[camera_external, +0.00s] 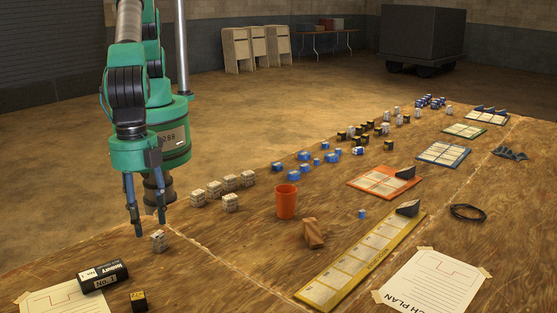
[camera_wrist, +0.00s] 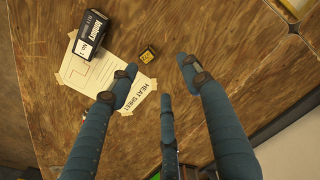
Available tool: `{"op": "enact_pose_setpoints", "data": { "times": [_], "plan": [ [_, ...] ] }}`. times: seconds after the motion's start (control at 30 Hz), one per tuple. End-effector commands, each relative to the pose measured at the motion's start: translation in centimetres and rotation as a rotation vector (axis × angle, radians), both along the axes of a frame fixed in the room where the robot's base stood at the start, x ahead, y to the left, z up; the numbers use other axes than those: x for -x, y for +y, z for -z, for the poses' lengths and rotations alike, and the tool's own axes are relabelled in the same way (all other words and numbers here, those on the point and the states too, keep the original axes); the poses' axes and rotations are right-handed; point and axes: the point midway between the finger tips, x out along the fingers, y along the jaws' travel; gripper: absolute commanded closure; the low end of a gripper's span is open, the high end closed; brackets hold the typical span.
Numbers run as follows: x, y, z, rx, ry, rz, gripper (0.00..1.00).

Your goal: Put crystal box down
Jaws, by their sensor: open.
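My gripper (camera_external: 149,226) hangs pointing down over the left part of the wooden table, its fingers apart and empty. A small pale, printed box (camera_external: 158,241) sits on the table just below and beside the fingertips; I cannot tell for sure that it is the crystal box, or whether a finger touches it. The pale box cannot be made out there. Several similar pale boxes (camera_external: 230,203) stand in a group to the right.
A black battery-like box (camera_external: 103,274), a small black-and-yellow cube (camera_external: 138,301) and a taped heat sheet (camera_wrist: 95,78) lie in front. An orange cup (camera_external: 287,201), a wooden block (camera_external: 313,233) and a yellow tray strip (camera_external: 362,262) are to the right. Table between is clear.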

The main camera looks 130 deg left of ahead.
Motion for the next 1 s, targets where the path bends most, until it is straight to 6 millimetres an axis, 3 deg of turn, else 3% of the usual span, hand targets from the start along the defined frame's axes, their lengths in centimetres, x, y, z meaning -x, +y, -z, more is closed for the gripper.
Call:
{"op": "enact_pose_setpoints", "data": {
  "times": [0.03, 0.1, 0.5, 1.0],
  "plan": [
    [-0.1, 1.2, -2.1, 0.006, -0.010, -0.009, 0.52],
    [-0.1, 2.8, -4.4, 0.012, -0.020, -0.019, 0.52],
    [2.1, 12.3, -16.6, 0.040, -0.079, -0.072, 0.52],
    [8.9, 24.0, -28.4, 0.067, -0.158, -0.137, 0.52]
  ]
}}
